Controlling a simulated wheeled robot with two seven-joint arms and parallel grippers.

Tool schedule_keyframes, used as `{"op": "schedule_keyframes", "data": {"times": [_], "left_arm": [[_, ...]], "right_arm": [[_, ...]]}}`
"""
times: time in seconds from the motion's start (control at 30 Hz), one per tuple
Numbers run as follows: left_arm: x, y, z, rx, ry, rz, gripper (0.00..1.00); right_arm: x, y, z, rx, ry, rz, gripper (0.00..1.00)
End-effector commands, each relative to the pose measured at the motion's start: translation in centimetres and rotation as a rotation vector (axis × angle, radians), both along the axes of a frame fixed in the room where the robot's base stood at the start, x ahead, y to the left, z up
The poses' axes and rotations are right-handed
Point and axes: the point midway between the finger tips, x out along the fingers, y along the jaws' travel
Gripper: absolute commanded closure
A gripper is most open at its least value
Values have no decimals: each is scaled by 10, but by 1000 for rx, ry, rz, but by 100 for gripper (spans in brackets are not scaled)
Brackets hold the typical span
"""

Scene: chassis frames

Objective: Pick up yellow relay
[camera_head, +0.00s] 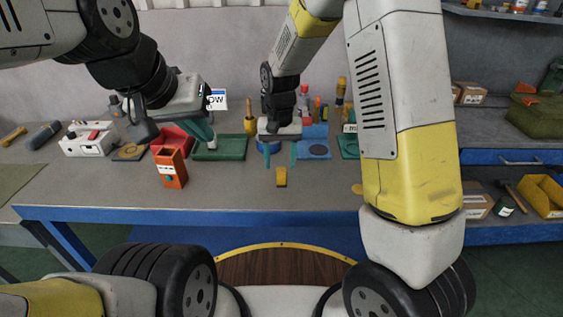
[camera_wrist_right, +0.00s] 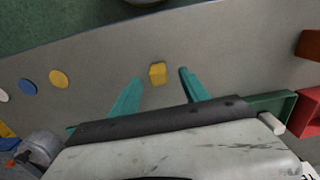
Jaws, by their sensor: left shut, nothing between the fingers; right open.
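The yellow relay (camera_head: 281,177) is a small yellow block on the grey workbench, near the middle of the head view. It also shows in the right wrist view (camera_wrist_right: 157,73), between the directions of the two teal fingers. My right gripper (camera_head: 280,154) is open and empty, pointing down just above and behind the relay; its fingers (camera_wrist_right: 161,76) appear on either side of it with gaps. Whether the fingertips reach the relay's height I cannot tell. My left gripper (camera_head: 211,143) is shut and empty, over the green tray's left part, well left of the relay.
An orange-red box (camera_head: 170,168) stands on the bench left of the relay, by a red bin (camera_head: 174,139). A green tray (camera_head: 232,148) and a blue tray (camera_head: 317,155) lie behind. A yellow disc (camera_wrist_right: 59,78) and a blue disc (camera_wrist_right: 28,86) lie apart. Bench around the relay is clear.

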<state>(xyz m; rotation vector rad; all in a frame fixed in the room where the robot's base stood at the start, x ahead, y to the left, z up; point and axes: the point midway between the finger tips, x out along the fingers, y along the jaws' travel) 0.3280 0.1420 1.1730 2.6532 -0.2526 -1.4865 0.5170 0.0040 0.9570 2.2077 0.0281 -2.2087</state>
Motion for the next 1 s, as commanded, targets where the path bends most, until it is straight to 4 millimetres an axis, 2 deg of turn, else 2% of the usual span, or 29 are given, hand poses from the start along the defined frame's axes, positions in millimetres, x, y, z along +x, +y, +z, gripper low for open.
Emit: {"op": "schedule_keyframes", "data": {"times": [0.2, 0.3, 0.57, 0.67, 0.8, 0.87, 1.0], "left_arm": [[0, 0, 0, 0, 0, 0, 100], [0, 0, 0, 0, 0, 0, 100], [0, 0, 0, 0, 0, 0, 100], [0, 0, 0, 0, 0, 0, 100], [0, 0, 0, 0, 0, 0, 100], [0, 0, 0, 0, 0, 0, 100], [0, 0, 0, 0, 0, 0, 100]], "right_arm": [[7, -4, -33, -1, 3, -1, 46], [7, -4, -43, -1, 2, 0, 46], [7, -4, -46, 0, 0, 0, 46], [7, -4, -46, 0, 0, 0, 62], [7, -4, -46, 0, 0, 0, 90], [7, -4, -46, 0, 0, 0, 100], [7, -4, -45, 1, -1, 0, 100]]}}
